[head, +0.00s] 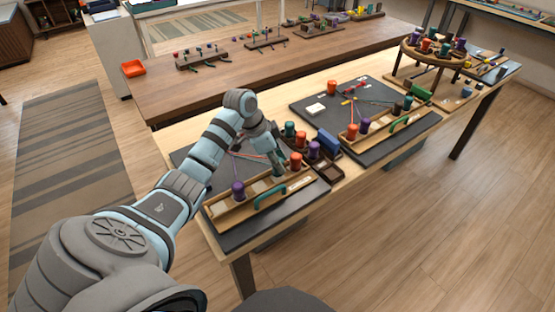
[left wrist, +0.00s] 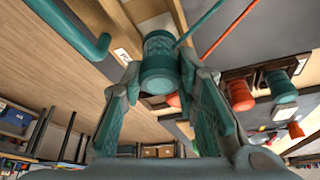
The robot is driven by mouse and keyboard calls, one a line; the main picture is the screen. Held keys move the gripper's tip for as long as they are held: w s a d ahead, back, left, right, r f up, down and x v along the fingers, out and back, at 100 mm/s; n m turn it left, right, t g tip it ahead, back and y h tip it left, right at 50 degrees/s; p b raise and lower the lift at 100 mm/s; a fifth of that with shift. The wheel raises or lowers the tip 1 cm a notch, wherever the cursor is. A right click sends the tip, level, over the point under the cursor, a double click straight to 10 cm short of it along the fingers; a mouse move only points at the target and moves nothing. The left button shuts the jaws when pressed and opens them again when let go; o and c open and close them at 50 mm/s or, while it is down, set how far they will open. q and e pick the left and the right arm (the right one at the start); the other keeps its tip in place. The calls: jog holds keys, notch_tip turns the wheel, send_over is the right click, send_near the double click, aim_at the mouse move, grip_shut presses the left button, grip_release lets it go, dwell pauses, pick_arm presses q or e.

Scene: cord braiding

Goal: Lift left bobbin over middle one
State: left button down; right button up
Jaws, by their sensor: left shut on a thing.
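My left gripper (head: 276,168) is shut on a teal bobbin, which shows between its fingers in the left wrist view (left wrist: 159,66). The bobbin is over the wooden bobbin tray (head: 224,212) on the near dark board; whether it touches the tray is unclear. A purple bobbin (head: 238,190) stands in the tray's left part. An orange bobbin (head: 296,160) is just right of the held one. Cords (head: 250,156) run from the bobbins toward the back of the board; a teal cord (left wrist: 204,20) shows near the held bobbin. My right gripper is not in view.
A green handle (head: 270,196) stands along the tray's front. Other bobbins, purple (head: 314,150) and teal (head: 290,129), stand right of the board near a small dark box (head: 330,171). A second braiding board (head: 312,98) lies farther right.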

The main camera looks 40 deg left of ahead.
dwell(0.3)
pick_arm(q)
jog(key=shift+p, duration=0.5)
jog(key=shift+f, duration=0.85)
jog(key=c, duration=1.2)
grip_release()
jog(key=shift+o, duration=0.2)
jog(key=v, duration=1.2)
